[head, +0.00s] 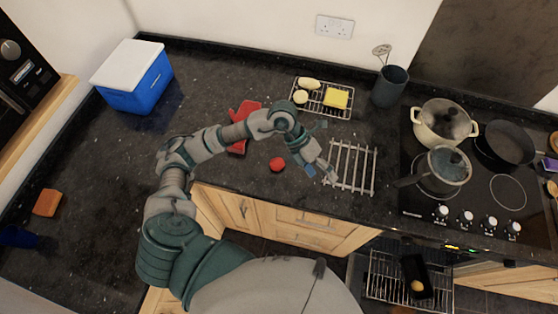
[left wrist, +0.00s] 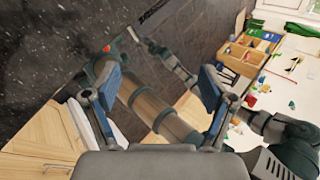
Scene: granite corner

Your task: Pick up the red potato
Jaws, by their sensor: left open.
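The red potato (head: 277,164) lies on the dark granite counter, near its front edge, in the head view. My left gripper (head: 320,174) is to the right of the potato and apart from it, close to the metal rack. In the left wrist view my left gripper (left wrist: 160,75) has its two blue-padded fingers spread wide, with nothing held between them. I cannot make out the potato for sure in that view. My right gripper does not show clearly in either view.
A wire trivet (head: 351,167) lies right of the gripper. A red mitt (head: 241,125) lies behind my arm. A rack with food (head: 322,98), a grey utensil pot (head: 390,86) and a blue cooler (head: 133,76) stand farther back. Pots (head: 445,122) stand on the hob at right.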

